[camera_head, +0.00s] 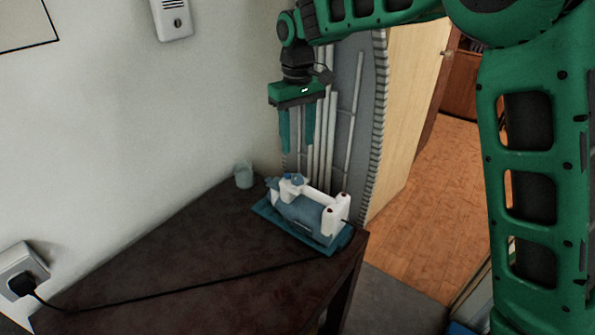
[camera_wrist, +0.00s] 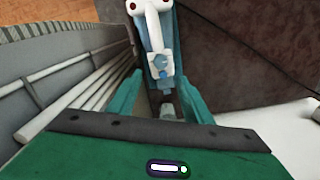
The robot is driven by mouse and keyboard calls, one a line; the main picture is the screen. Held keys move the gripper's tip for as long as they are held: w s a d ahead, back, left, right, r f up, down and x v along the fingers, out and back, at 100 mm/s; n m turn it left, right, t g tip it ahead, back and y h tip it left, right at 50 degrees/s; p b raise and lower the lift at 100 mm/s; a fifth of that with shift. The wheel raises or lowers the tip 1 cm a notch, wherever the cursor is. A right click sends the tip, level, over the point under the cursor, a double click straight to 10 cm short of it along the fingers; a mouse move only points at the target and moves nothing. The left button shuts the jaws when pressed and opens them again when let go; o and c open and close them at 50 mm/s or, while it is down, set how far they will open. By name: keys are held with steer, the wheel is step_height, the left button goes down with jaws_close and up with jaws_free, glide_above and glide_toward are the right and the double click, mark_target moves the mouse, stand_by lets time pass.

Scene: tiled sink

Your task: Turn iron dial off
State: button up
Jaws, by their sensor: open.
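The iron (camera_head: 303,206) is blue and white and stands on a blue base (camera_head: 268,212) at the far corner of a dark table. Small blue parts (camera_head: 292,180) sit at its left end; I cannot tell for sure which one is the dial. My gripper (camera_head: 296,148) points down above the iron's left end, open and empty, apart from it. In the wrist view the iron's white handle (camera_wrist: 150,8) is at the top, and a blue knob-like part (camera_wrist: 161,73) lies ahead of my open fingers (camera_wrist: 163,98).
A clear glass (camera_head: 244,175) stands on the table (camera_head: 190,250) left of the iron. A black cord runs across the table to a wall socket (camera_head: 20,272). An ironing board (camera_head: 345,110) leans behind the table. The table's front left is otherwise clear.

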mark_target(298, 176)
step_height(298, 176, down, 11)
steer(key=m, duration=0.2)
steer(key=shift+r+m, duration=0.1)
steer(key=shift+m, duration=0.2)
stand_by(0.3)
steer(key=c, duration=1.1)
